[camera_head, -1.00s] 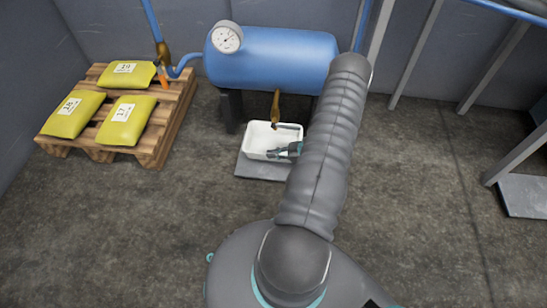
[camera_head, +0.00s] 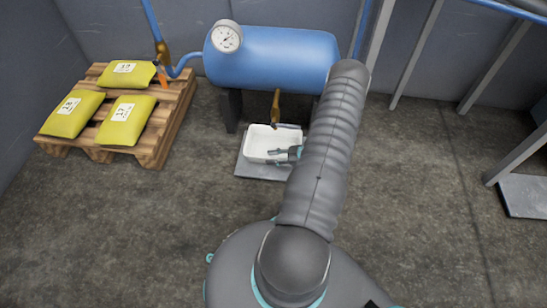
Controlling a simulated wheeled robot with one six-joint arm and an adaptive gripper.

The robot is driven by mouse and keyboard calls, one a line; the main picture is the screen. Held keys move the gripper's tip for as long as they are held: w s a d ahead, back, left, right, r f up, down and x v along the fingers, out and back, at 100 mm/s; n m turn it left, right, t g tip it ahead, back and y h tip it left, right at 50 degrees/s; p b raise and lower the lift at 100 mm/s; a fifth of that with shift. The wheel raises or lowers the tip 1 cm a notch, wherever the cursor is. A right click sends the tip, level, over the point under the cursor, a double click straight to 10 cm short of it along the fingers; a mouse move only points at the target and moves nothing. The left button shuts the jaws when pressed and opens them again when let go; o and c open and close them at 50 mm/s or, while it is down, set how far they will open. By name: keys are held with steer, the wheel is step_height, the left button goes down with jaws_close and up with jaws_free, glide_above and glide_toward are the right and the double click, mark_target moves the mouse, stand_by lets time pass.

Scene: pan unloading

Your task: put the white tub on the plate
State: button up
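The white tub (camera_head: 258,141) is upright below the blue tank, over the grey plate (camera_head: 259,172). The plate shows at the tub's left and front edges. The tub appears to rest on it, though the contact is hard to make out. My gripper (camera_head: 275,152) is at the tub's right front part, with its fingers over the tub's inside and front rim. My arm hides the right end of the tub and plate. The fingers are too small to tell whether they are open or shut on the rim.
A blue tank (camera_head: 275,58) with a gauge stands behind the tub, and a brown-handled valve (camera_head: 275,107) hangs just above the tub's back. A wooden pallet (camera_head: 172,125) with yellow bags (camera_head: 124,122) is at left. A metal frame (camera_head: 492,62) is at right. The front floor is clear.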

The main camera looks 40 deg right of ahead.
steer(key=v, duration=1.2)
steer(key=shift+r+p, duration=0.15)
steer(key=shift+p, duration=0.2)
stand_by(0.8)
